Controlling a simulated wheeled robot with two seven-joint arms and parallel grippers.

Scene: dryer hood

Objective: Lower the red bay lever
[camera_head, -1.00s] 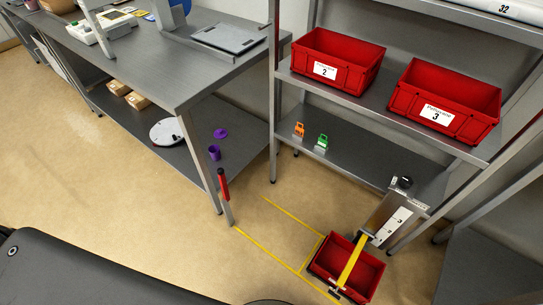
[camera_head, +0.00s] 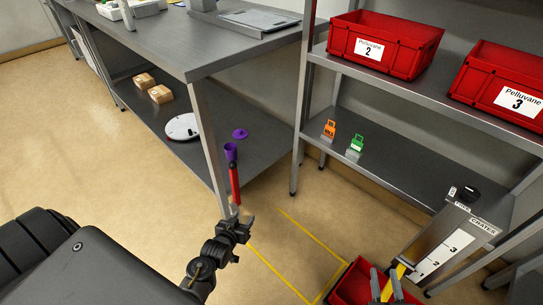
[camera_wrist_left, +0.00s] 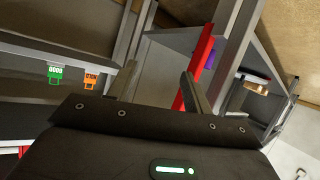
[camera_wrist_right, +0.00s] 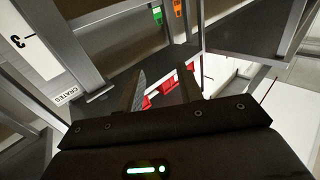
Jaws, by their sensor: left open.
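The red bay lever (camera_head: 235,183) stands nearly upright beside the front leg of the steel bench. It also shows in the left wrist view (camera_wrist_left: 197,68), slanting just past the right-hand finger. My left gripper (camera_head: 245,226) is open, just below the lever's red part in the head view. I cannot tell whether it touches the lever. My right gripper (camera_head: 386,282) appears open at the bottom of the head view, over a red crate (camera_head: 350,285) on the floor. Its fingers are apart in the right wrist view (camera_wrist_right: 160,85), with nothing seen gripped.
Yellow floor lines (camera_head: 285,268) mark a bay right of the lever. A yellow bar (camera_head: 400,270) and a grey "CRATES" stand (camera_head: 448,240) are near my right gripper. Shelving (camera_head: 400,170) holds red bins, orange and green tags. A purple cup (camera_head: 231,151) sits on the bench's lower shelf.

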